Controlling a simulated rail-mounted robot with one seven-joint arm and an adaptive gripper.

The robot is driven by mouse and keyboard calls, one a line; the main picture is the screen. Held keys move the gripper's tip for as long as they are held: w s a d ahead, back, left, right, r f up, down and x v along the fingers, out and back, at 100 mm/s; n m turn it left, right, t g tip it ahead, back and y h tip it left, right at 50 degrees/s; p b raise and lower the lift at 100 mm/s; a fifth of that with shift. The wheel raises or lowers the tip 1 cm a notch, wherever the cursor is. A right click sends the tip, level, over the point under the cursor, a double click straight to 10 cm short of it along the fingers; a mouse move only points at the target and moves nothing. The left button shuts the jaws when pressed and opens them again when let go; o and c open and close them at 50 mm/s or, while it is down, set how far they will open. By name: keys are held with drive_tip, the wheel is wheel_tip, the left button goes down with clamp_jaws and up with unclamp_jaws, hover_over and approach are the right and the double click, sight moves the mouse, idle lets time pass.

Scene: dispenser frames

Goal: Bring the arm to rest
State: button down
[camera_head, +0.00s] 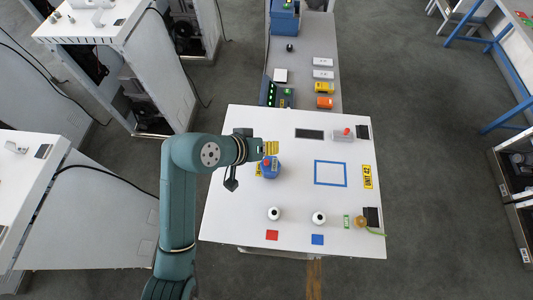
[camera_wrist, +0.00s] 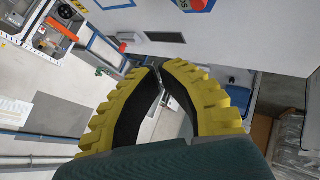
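My arm reaches in from the lower left of the head view, bent at the elbow. My gripper (camera_head: 271,148) is over the left part of the white table (camera_head: 250,215). Close up in the wrist view, my gripper (camera_wrist: 158,69) has yellow ribbed fingers with dark inner pads. The fingertips come together, and nothing shows held between them. A blue block with a red top (camera_head: 269,168) stands on the table just below the gripper in the head view. Part of a blue thing with red (camera_wrist: 195,5) shows at the top of the wrist view.
A grey bench (camera_head: 306,55) stands behind. White cabinets (camera_head: 150,70) stand left. Open floor (camera_head: 430,180) lies right.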

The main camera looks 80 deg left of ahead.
idle(0.8)
drive_tip(key=w+d+r+m+t+h, duration=0.15)
drive_tip(key=w+d+r+m, duration=0.25)
drive_tip(key=w+d, duration=0.55)
drive_tip(key=w+d+r+m+t+h, duration=0.15)
drive_tip(key=w+d+r+m, duration=0.3)
drive_tip(key=w+d, duration=0.45)
drive_tip(key=w+d+r+m+t+h, duration=0.1)
drive_tip(key=d+r+m+t, duration=0.1)
drive_tip(key=d+r, duration=0.5)
drive_tip(key=w+d+r+m+t+h, duration=0.15)
drive_tip(key=d+r, duration=0.35)
drive_tip(key=d, duration=0.5)
drive_tip(key=s+d+r+m+t, duration=0.2)
drive_tip(key=s+d+r+t, duration=0.15)
drive_tip(key=d+r, duration=0.4)
drive_tip(key=s+a+r+t+y, duration=0.1)
drive_tip(key=s+a+r+t, duration=0.2)
drive_tip(key=r, duration=0.5)
drive_tip(key=shift+a+r+t, duration=0.3)
drive_tip(key=shift+a+r, duration=0.1)
drive_tip(key=shift+a, duration=0.35)
drive_tip(key=shift+f+y, duration=0.15)
drive_tip(key=shift+y, duration=0.1)
